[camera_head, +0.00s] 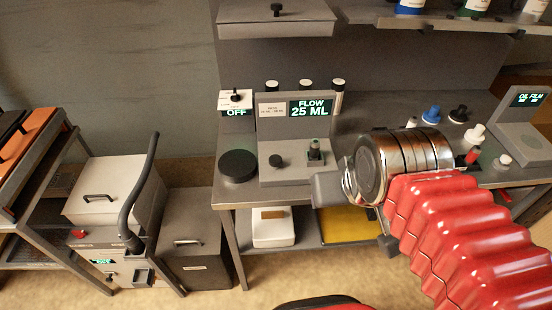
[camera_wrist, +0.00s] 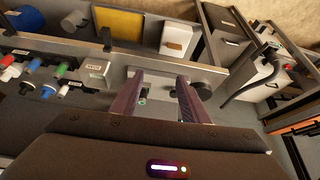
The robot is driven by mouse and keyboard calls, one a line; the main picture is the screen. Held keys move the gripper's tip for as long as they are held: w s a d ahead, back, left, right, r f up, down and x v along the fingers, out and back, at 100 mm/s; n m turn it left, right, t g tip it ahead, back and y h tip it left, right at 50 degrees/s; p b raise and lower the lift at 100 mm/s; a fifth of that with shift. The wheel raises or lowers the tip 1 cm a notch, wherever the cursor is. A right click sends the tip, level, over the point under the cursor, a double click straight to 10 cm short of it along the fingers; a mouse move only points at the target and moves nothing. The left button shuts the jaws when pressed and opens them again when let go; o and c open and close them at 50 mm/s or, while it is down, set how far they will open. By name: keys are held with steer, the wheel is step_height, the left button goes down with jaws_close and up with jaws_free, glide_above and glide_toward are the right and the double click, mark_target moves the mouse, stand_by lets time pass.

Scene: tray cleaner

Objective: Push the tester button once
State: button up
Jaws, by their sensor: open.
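A device with an "OIL FILM" display (camera_head: 529,99) stands at the right of the bench, with a pale round button (camera_head: 505,160) on its base; I cannot tell for sure that this is the tester button. Another device, with a "FLOW 25 ML" display (camera_head: 311,107), stands at the bench middle, with a black knob (camera_head: 276,160) and a small dark fitting (camera_head: 315,152) on its base. My gripper (camera_head: 324,189) is in front of this device. In the wrist view my gripper (camera_wrist: 157,92) is open, its two dark fingers apart, with the flow device's base seen between and beyond them.
A black disc (camera_head: 238,165) lies left of the flow device. Blue (camera_head: 432,115) and black (camera_head: 459,114) knobbed items stand on the bench right of it. A shelf with bottles (camera_head: 411,5) hangs above. A white machine with a long black lever (camera_head: 134,205) stands at left.

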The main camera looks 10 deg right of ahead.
steer(key=shift+c, duration=0.3)
jaws_close()
stand_by(1.4)
